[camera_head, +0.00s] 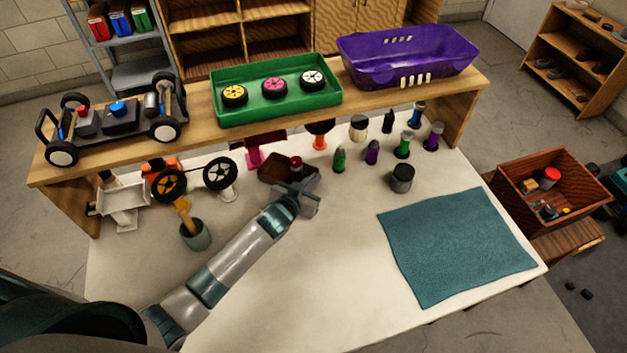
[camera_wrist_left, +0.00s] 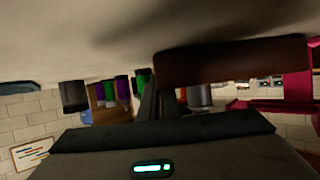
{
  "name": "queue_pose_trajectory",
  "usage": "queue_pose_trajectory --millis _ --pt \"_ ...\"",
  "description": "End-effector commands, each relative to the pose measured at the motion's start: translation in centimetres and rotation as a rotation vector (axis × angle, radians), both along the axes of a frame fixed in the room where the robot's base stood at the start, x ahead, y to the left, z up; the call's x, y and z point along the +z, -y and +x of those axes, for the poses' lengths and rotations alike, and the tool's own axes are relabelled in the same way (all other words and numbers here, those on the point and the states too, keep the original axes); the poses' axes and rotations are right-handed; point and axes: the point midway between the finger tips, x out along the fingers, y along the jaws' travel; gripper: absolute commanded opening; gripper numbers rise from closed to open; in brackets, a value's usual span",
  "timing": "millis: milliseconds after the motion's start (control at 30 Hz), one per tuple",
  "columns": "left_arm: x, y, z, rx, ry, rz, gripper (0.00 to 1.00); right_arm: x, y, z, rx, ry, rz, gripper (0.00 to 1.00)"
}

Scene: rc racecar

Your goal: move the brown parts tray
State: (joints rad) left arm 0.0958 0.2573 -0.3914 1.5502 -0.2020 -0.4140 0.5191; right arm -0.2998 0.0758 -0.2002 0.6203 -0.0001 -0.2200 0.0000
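The brown parts tray (camera_head: 279,167) lies on the white workbench, near the middle, just in front of the shelf riser. My left gripper (camera_head: 301,196) reaches in from the lower left and is at the tray's near right corner, covering part of it. In the left wrist view, which is upside down, the tray's brown wall (camera_wrist_left: 232,62) is close. The dark fingers (camera_wrist_left: 158,103) are close together at the wall's left end. Whether they pinch the wall cannot be told. My right gripper is not in view.
A teal mat (camera_head: 455,240) lies at the right with free bench around it. A dark cylinder (camera_head: 402,178) and several coloured bottles (camera_head: 372,152) stand right of the tray. A cup (camera_head: 195,235) and wheels on stands (camera_head: 220,174) are left. The wooden riser (camera_head: 380,97) overhangs behind.

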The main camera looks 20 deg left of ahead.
Motion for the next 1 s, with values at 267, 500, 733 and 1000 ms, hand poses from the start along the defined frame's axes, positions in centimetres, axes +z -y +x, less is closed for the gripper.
queue_pose_trajectory --millis 267,500,733,1000 --pt "0.0 0.0 0.0 0.000 0.000 0.000 0.25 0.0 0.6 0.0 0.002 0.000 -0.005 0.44" --pt "0.0 0.0 -0.1 -0.001 0.000 0.000 0.25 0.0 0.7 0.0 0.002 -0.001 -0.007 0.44" --pt "0.4 -0.1 -1.1 -0.001 0.001 -0.001 0.25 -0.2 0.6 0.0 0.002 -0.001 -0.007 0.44" --pt "1.6 -0.7 -4.3 -0.001 0.001 0.000 0.25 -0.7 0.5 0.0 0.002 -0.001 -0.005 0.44"
